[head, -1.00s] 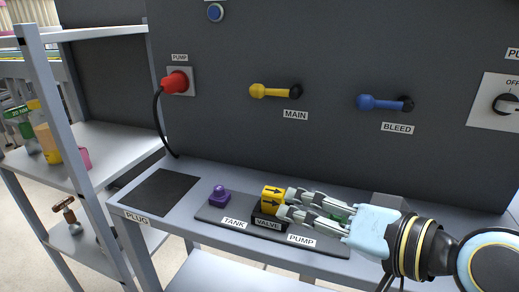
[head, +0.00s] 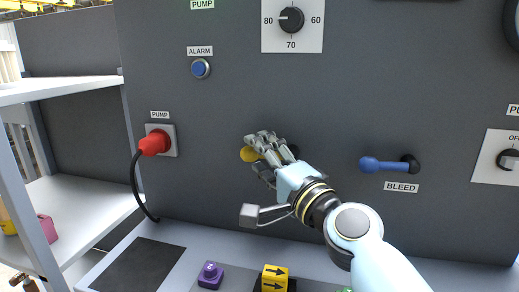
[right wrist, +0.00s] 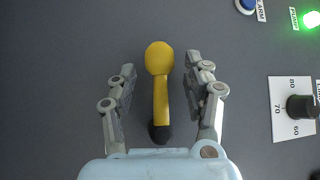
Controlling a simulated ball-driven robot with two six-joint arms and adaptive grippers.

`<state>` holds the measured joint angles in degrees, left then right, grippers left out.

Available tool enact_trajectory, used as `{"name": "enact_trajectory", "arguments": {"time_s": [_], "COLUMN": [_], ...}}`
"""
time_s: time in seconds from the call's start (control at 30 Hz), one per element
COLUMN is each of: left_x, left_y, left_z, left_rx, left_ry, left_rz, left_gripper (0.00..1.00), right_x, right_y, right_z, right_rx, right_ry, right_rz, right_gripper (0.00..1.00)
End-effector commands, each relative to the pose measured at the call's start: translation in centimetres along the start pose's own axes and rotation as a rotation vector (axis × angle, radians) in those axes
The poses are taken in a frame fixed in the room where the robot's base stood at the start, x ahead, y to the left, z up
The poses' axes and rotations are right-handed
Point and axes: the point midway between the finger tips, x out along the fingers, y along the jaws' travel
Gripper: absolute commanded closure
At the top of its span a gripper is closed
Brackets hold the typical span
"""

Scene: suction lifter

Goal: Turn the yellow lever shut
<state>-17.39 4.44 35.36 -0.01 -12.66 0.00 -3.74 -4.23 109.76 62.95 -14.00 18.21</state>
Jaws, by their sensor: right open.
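The yellow lever (right wrist: 161,85) is on the dark panel, with its round knob and black pivot both visible in the right wrist view. In the head view only its yellow knob (head: 249,154) shows clearly, at the left end; the handle is mostly hidden behind my right gripper (head: 262,157). In the right wrist view my right gripper (right wrist: 160,80) is open, with one finger on each side of the lever and a gap to both. The lever lies lengthwise between the fingers. My left gripper is not in view.
The blue lever (head: 390,164) over the BLEED label is to the right. A red plug (head: 154,143) with a black cable is at left. Below are a yellow valve block (head: 274,279) and a purple tank part (head: 210,275). An alarm button (head: 200,68) and dial (head: 291,20) are above.

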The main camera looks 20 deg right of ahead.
Motion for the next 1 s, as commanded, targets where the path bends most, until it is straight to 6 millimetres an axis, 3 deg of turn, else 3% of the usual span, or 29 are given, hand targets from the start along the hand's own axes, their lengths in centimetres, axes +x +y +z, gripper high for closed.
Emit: {"name": "enact_trajectory", "arguments": {"time_s": [0.13,0.37,0.53,0.77,1.0], "left_x": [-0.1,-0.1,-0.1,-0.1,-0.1], "left_y": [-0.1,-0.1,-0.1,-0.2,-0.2], "left_z": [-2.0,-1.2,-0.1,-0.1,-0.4], "left_rx": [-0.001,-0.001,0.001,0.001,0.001], "left_ry": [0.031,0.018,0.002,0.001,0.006], "left_rz": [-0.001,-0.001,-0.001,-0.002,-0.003], "left_gripper": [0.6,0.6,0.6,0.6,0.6], "right_x": [0.8,0.8,0.8,0.8,0.8], "right_y": [0.0,0.0,0.0,0.1,0.1], "right_z": [0.0,0.0,0.0,0.0,0.0], "right_rx": [0.0,-0.001,-0.001,-0.001,-0.002], "right_ry": [0.0,-0.001,-0.001,-0.001,-0.001], "right_rz": [0.0,0.001,0.0,0.001,0.002], "right_gripper": [0.5,0.5,0.71,1.0,1.0]}}
